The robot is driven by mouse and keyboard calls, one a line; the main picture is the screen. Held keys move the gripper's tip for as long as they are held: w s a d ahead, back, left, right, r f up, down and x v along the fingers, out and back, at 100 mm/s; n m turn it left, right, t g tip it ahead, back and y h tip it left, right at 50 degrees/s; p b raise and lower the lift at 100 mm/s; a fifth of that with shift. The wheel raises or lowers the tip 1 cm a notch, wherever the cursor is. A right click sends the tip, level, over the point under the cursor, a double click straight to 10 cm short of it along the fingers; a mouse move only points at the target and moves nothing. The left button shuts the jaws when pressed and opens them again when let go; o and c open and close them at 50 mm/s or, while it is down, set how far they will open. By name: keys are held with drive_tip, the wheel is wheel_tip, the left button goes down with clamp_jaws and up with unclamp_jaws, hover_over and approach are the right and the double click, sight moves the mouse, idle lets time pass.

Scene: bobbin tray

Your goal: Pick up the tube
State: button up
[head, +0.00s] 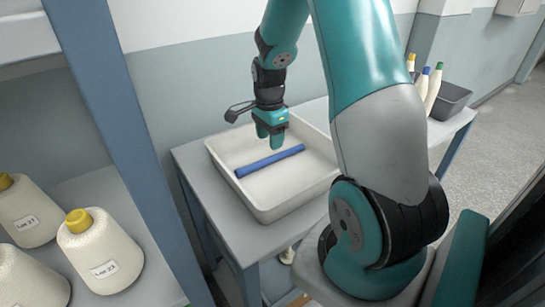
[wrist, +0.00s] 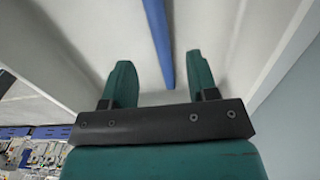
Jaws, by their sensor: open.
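A blue tube (head: 269,161) lies across the floor of a white tray (head: 268,213) in the head view. My gripper (head: 271,143) points down over the tray, just above and behind the tube in that view. In the wrist view, the tube (wrist: 160,40) runs from the top edge down to between the two green fingers of my gripper (wrist: 160,75). The fingers are apart, with a gap on both sides of the tube's end. The gripper is open and holds nothing.
The tray stands on a grey table (head: 190,160). A blue post (head: 108,110) and a shelf with yarn cones (head: 100,250) are at the left. A dark bin (head: 450,100) with several cones (head: 433,88) stands at the table's right end.

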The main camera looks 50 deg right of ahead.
sight(273, 156)
drive_tip(key=shift+s+d+f+p, duration=0.15)
drive_tip(key=shift+f+p, duration=0.1)
drive_tip(key=shift+f, duration=0.9)
drive_tip(key=shift+w+d+f+p, duration=0.15)
drive_tip(key=shift+f+p, duration=0.1)
drive_tip(key=shift+f, duration=0.95)
drive_tip(key=shift+s+d+f+p, duration=0.15)
drive_tip(key=shift+f+p, duration=0.1)
drive_tip(key=shift+f, duration=0.9)
clamp_jaws()
